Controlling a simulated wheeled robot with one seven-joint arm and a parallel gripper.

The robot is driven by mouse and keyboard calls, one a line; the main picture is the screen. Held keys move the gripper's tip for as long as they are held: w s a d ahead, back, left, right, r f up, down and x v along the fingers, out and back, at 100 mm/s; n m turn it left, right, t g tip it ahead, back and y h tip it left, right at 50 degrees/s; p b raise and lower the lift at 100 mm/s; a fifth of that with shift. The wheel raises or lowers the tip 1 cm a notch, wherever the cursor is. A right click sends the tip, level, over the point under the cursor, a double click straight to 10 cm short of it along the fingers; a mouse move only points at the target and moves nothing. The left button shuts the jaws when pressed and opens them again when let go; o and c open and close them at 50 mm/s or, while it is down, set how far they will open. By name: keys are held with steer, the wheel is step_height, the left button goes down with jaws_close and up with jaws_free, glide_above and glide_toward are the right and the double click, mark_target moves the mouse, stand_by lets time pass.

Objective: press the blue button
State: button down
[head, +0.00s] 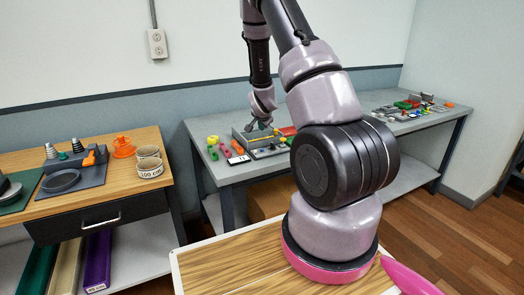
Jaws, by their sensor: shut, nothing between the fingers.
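My arm reaches over to the grey table (228,172) by the back wall. My gripper (259,128) is small in the head view, shut and empty, just above or in front of a grey panel (262,152) with coloured parts on it. I cannot tell whether it touches anything. I cannot make out a blue button; it may be hidden behind my gripper or arm, or too small to see.
Small green, yellow and pink pieces (213,148) lie left of the panel. More coloured parts (412,105) lie at the table's right end. A wooden bench (120,195) at left holds an orange piece (123,147) and a roll marked with writing (150,168).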

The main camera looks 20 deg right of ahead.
glide_above(262, 153)
step_height(262, 153, down, 7)
steer(key=shift+w+f, duration=0.1)
steer(key=shift+f, duration=0.05)
steer(key=shift+f, duration=0.15)
stand_by(2.1)
steer(key=shift+f, duration=0.3)
steer(key=shift+f, duration=0.4)
stand_by(0.5)
steer(key=shift+r, duration=0.85)
steer(key=shift+r, duration=2.5)
